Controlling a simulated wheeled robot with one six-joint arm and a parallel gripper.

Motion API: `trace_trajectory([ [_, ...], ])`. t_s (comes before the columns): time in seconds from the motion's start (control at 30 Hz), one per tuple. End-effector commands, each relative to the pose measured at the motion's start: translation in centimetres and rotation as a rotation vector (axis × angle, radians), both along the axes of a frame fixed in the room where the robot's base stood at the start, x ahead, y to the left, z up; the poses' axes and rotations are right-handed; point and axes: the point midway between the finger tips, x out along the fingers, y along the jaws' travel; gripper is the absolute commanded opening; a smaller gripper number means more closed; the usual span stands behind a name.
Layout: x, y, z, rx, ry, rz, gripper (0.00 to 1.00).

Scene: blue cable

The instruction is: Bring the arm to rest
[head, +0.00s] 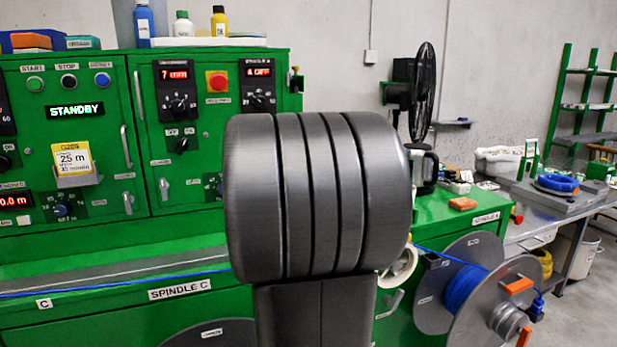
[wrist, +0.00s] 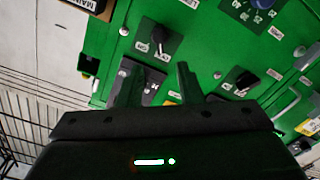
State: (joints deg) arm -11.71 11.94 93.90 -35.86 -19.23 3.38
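My gripper (wrist: 156,78) shows in the wrist view with its two fingers apart and nothing between them. It faces the green machine panel, with a black knob (wrist: 160,38) just beyond the fingertips. I cannot tell the exact gap to the panel. In the head view my own dark arm link fills the middle and hides my gripper and part of the machine. The blue cable (head: 110,286) runs along the machine's front ledge at left. More of it is wound on a grey reel (head: 432,312) at right.
The green control cabinet (head: 100,225) fills the left, its display reading STANDBY, with bottles on top. A tape roll (head: 400,268) and an orange block (head: 463,204) are right of my arm. A blue coil (head: 557,183) lies on the right bench. Clear floor shows at far right.

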Motion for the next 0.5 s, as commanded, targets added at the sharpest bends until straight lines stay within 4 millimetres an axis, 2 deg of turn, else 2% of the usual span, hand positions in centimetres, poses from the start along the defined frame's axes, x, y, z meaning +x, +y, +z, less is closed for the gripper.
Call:
trace_trajectory([
  [0.5,8.0,3.4,0.0,0.001,0.0,0.001,0.33],
])
